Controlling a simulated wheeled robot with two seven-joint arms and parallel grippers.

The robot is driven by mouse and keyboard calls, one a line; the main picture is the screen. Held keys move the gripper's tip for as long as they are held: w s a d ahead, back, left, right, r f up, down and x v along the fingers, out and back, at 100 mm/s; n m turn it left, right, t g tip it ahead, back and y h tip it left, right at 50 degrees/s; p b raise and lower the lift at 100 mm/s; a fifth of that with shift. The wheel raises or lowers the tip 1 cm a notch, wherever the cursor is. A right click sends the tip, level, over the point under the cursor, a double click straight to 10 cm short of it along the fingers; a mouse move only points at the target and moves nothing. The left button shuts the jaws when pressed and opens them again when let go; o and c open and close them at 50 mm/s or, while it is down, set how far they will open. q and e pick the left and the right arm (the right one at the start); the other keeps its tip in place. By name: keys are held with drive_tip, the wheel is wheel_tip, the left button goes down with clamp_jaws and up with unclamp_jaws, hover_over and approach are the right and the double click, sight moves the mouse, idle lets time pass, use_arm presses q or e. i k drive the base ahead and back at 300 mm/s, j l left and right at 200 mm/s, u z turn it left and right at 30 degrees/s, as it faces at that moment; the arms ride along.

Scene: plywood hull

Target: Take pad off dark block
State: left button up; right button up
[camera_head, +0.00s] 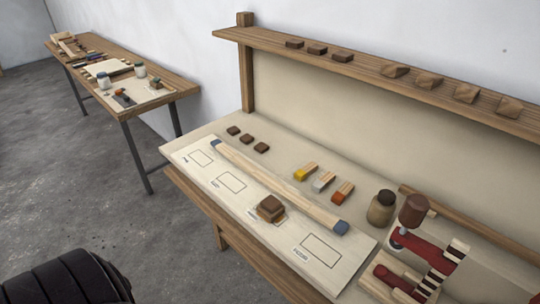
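A dark brown block (271,208) sits on the pale marked board (230,182) on the bench, just in front of the long wooden bar. Its top looks like a separate brown layer, but I cannot tell for sure whether that is the pad. A lighter edge shows around its base. Three small dark pieces (247,139) lie in a row at the back left of the bench, apart from the block. Neither of my grippers is in view.
A long bar (275,184) with blue ends lies across the board. A shelf (370,66) with several blocks runs behind. A second table (170,82) stands far left.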

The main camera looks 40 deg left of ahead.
sight(271, 204)
drive_tip(key=u, duration=1.1)
